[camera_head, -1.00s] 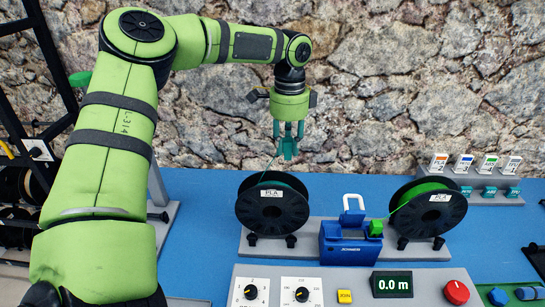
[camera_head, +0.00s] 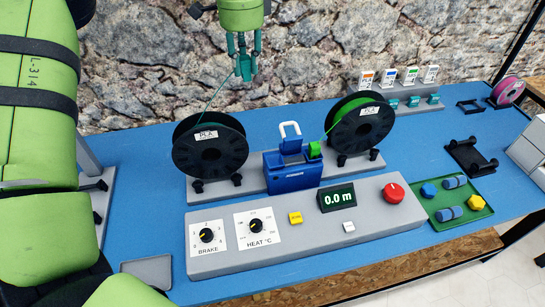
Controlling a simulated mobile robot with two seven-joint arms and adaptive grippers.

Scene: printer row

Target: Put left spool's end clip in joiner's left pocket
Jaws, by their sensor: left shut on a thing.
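The left spool (camera_head: 210,146) is black with teal filament and stands at the left of the grey stand. A thin teal strand runs up from it to the teal end clip (camera_head: 245,69). My left gripper (camera_head: 244,60) is shut on this clip, pointing down, high above and behind the gap between left spool and joiner. The blue joiner (camera_head: 290,180) stands between the spools with its light-handled lid (camera_head: 291,139) raised. A green clip (camera_head: 314,150) sits at the joiner's right side, with a green strand to the right spool (camera_head: 360,123). The left pocket's inside is not clear. My right gripper is out of view.
A grey control panel (camera_head: 370,222) with dials, a display and a red knob stands in front. A green tray (camera_head: 458,213) with bolts lies at right. A rack (camera_head: 425,108) of labelled cards and teal clips stands behind. My left arm fills the left edge.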

